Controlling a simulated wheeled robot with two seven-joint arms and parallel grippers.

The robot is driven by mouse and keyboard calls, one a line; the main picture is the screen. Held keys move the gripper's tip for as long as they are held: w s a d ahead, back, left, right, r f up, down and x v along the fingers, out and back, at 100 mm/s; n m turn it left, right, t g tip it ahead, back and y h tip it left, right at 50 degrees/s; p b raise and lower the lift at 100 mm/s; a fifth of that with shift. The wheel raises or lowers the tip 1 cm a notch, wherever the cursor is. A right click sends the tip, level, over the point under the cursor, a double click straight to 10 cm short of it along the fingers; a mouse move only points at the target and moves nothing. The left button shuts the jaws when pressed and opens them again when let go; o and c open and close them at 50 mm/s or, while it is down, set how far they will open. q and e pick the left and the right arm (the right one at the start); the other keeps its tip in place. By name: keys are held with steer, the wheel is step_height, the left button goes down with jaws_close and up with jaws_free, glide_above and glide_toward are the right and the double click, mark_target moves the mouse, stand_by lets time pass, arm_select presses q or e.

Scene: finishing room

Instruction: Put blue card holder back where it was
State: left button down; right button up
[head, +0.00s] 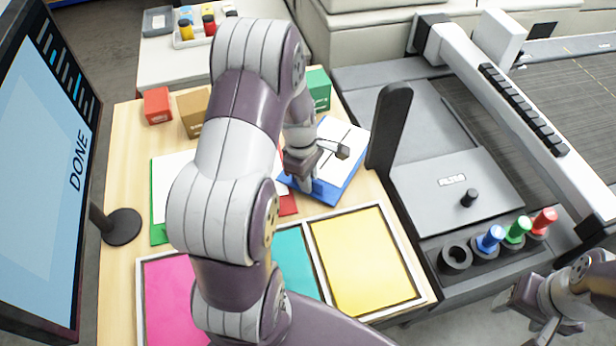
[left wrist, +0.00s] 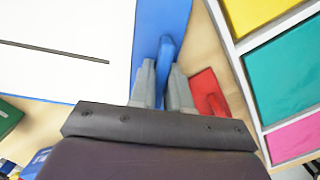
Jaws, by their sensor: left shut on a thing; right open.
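The blue card holder (head: 330,192) is a flat blue board with a white sheet on it, right of the middle of the wooden table. In the left wrist view, the holder (left wrist: 177,22) shows its blue edge strip and a raised blue tab. My left gripper (head: 306,184) is shut on that tab, with one finger on each side (left wrist: 166,75). I cannot tell whether the holder rests on the table or is slightly raised. My right gripper (head: 540,322) is open and empty at the lower right, away from the holder.
A red holder (left wrist: 207,92) lies close beside my left fingers. A green holder (head: 158,200) with a white sheet lies left. A white-framed tray (head: 413,268) has pink, teal and yellow panels. Red (head: 157,105), brown (head: 193,112) and green (head: 318,88) boxes stand behind. A screen (head: 45,150) reads DONE.

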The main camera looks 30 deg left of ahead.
arm_select(q)
steer(key=c, duration=1.1)
jaws_free()
steer(key=shift+s, duration=0.1)
steer(key=shift+r, duration=0.1)
